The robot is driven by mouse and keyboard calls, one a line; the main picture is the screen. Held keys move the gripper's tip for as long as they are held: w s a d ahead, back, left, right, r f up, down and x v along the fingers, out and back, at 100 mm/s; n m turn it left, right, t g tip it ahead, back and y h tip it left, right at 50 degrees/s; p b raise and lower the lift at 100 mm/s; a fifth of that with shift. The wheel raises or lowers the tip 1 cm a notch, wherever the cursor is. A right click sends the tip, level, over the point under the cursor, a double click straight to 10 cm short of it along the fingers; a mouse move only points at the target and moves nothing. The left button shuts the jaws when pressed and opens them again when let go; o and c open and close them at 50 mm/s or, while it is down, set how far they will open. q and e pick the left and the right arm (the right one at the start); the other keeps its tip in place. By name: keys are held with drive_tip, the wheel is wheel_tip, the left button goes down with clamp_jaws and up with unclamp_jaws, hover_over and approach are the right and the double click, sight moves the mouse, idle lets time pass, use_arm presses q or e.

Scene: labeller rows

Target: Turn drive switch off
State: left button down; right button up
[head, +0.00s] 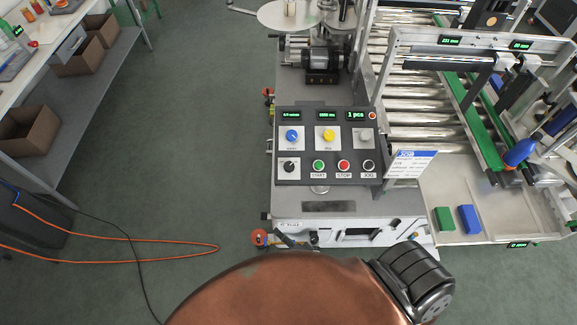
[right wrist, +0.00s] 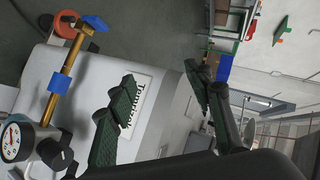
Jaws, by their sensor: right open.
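A control panel (head: 325,178) stands at centre in the head view. It has a blue knob (head: 292,135), a yellow knob (head: 328,135), a grey knob (head: 365,136) and a black knob (head: 289,166), beside START, STOP and JOG buttons. Their small labels are unreadable, so I cannot tell which control is the drive switch. My right gripper (right wrist: 160,88) is open and empty in the right wrist view, its dark green pads in front of a white cabinet side (right wrist: 150,85). In the head view it is mostly hidden low at the machine's front. My left gripper is out of view.
A brass valve pipe with a blue handle (right wrist: 93,23) and a pressure gauge (right wrist: 12,140) stand close to my right gripper. A roller conveyor (head: 400,100) runs on the right, near green (head: 445,218) and blue (head: 470,218) blocks. An orange cable (head: 130,258) crosses the open floor.

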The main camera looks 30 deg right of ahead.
sight(289, 166)
drive_tip(key=w+d+r+m+t+h+b, duration=0.1)
drive_tip(key=w+r+m+t+h, duration=0.2)
drive_tip(key=r+m, duration=0.9)
drive_tip(key=w+r+m+t+h, duration=0.25)
drive_tip(key=w+r+t, duration=0.2)
drive_tip(key=r, duration=1.45)
drive_tip(key=s+d+r+m+g+h, duration=0.2)
drive_tip(key=d+m+g+h, duration=0.35)
drive_tip(key=m, duration=0.95)
drive_tip(key=x, duration=0.7)
drive_tip(key=shift+w+r+p, duration=0.1)
drive_tip(key=shift+p, duration=0.25)
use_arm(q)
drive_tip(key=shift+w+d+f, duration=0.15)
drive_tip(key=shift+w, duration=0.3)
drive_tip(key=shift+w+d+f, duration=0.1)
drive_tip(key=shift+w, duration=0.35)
use_arm(e)
drive_tip(key=shift+c, duration=0.4)
drive_tip(key=c, duration=1.1)
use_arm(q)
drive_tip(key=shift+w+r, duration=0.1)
use_arm(e)
drive_tip(key=shift+t, duration=0.3)
